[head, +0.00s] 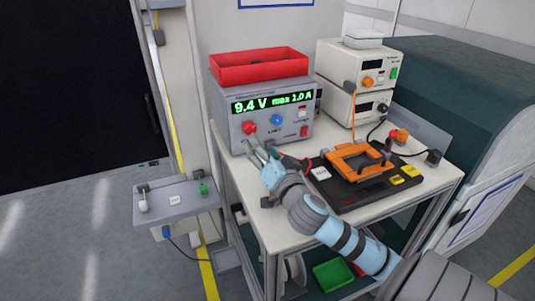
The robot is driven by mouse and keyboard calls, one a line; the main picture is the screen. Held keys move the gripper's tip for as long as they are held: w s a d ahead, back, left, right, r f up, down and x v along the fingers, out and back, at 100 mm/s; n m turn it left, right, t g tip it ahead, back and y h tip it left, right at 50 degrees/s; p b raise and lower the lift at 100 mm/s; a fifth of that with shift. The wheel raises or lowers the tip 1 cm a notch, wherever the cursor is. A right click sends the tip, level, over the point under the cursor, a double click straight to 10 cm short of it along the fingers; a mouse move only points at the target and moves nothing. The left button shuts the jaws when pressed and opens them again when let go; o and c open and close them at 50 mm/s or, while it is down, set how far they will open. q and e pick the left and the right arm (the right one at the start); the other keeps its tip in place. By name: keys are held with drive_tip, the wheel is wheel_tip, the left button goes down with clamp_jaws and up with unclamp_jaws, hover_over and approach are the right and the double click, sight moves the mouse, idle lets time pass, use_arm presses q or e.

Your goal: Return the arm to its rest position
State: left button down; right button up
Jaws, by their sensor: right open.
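My right arm reaches in from the lower right over the trolley top. My right gripper (256,146) is open, its fingertips close to the red knob (249,127) on the front of the grey power supply (282,132). I cannot tell whether the fingertips touch the knob. A blue knob (277,119) sits to the right of the red one. My left gripper is not in view.
A red tray (262,67) sits on the power supply. A black fixture with an orange frame (354,160) lies near my forearm. More instruments (357,65) stand behind. A small grey side shelf (177,199) is at left, and a green crate (333,273) is below.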

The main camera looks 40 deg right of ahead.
drive_tip(key=v, duration=0.3)
drive_tip(key=shift+s, duration=0.15)
drive_tip(key=shift+r, duration=0.1)
